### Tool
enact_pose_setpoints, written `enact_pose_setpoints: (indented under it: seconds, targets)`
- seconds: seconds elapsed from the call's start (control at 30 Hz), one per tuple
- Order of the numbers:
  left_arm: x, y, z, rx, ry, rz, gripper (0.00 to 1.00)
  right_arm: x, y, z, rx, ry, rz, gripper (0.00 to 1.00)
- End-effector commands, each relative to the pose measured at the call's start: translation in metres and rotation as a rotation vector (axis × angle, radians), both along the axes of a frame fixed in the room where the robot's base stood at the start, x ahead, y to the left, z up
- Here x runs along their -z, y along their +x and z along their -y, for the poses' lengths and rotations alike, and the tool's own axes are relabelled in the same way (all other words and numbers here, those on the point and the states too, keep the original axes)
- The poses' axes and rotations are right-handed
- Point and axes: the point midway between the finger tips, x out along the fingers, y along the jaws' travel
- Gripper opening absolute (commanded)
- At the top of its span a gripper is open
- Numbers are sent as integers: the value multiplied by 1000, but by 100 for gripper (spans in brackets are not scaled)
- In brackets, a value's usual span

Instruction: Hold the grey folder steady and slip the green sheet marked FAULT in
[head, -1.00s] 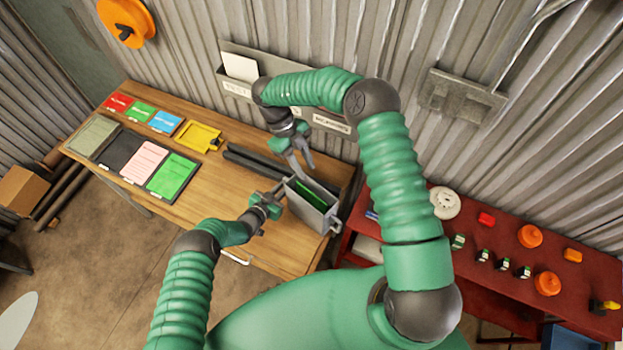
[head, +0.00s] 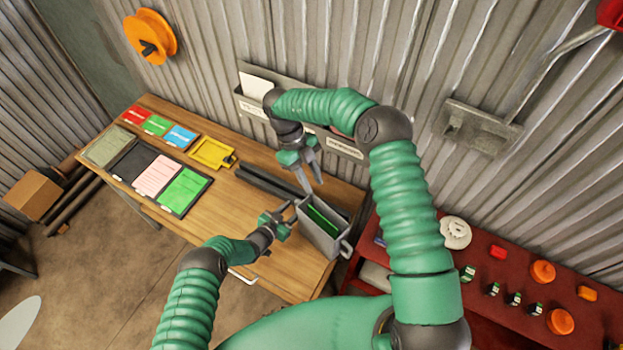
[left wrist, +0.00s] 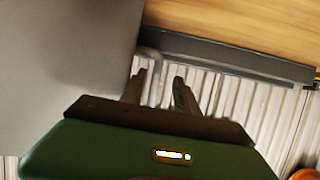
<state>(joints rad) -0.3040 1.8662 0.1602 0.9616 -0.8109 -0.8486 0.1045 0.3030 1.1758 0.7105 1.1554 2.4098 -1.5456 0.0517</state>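The grey folder (head: 318,238), an open-topped box, stands at the right end of the wooden table. A green sheet (head: 322,221) is inside it, its upper part showing; no marking is legible. My right gripper (head: 312,188) is above the folder's far side, fingers apart and empty. My left gripper (head: 289,209) is beside the folder's left edge. In the left wrist view its fingers (left wrist: 157,85) are apart with nothing clamped between them, and a large grey surface, likely the folder, fills the left (left wrist: 60,60).
Coloured cards and sheets, including another green one (head: 184,190), lie on the table's left. A yellow tray (head: 212,152) and dark bars (head: 262,183) lie behind. A grey wall rack (head: 300,128) is near my right arm. A red bench (head: 480,270) stands at right.

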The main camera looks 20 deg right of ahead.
Motion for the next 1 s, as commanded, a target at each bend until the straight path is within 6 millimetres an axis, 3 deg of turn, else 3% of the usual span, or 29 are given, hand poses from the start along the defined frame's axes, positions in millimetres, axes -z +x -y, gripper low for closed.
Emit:
enact_pose_setpoints:
  seconds: [0.33, 0.7, 1.0]
  targets:
    - [-6, -6, -9, 0, -2, -1, 38, 0, 0, 0, 0, 0, 1, 28]
    - [-37, -48, -75, -3, 2, -3, 38, 0, 0, 0, 0, 0, 0, 28]
    - [-45, -60, -91, 1, 0, -2, 38, 0, 0, 0, 0, 0, 0, 28]
